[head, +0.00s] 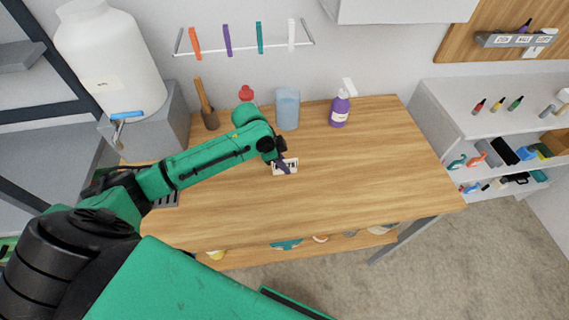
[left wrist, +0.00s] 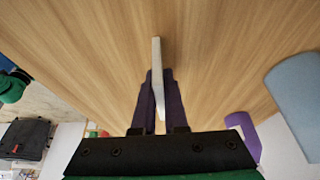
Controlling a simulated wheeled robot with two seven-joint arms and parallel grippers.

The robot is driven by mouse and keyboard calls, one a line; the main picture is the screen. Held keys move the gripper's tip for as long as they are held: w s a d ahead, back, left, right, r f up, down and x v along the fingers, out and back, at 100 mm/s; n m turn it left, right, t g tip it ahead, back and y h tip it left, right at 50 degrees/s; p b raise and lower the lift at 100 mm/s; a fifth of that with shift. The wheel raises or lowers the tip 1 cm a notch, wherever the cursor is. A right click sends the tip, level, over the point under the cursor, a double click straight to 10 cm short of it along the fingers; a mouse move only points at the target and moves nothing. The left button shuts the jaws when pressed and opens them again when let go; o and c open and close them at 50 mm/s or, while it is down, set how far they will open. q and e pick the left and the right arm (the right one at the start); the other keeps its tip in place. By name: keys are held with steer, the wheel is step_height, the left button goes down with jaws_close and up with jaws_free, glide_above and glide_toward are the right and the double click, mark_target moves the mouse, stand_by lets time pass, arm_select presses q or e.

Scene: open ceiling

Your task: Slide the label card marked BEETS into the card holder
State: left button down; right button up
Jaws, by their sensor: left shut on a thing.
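A small white label card (head: 291,168) with dark lettering stands over the middle of the wooden table, partly hidden by a purple finger. The lettering is too small to read. My left gripper (head: 283,163) is shut on it. In the left wrist view the card (left wrist: 157,70) shows edge-on, as a thin white strip sticking out beyond the purple fingers of my left gripper (left wrist: 158,95). I cannot tell its height above the table. A grey rail with several labelled cards (head: 504,41) is on the wooden wall board at upper right; I cannot tell whether it is the card holder. My right gripper is not in view.
A blue cup (head: 287,108), a purple spray bottle (head: 340,109), a red-topped item (head: 246,93) and a brown holder with a wooden tool (head: 209,116) stand along the table's back. The wooden table (head: 390,170) is clear on the right. White shelves (head: 470,130) stand farther right.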

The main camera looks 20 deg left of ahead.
arm_select(q)
steer(key=shift+w+f, duration=0.1)
steer(key=c, duration=1)
jaws_free()
steer(key=shift+o, duration=0.2)
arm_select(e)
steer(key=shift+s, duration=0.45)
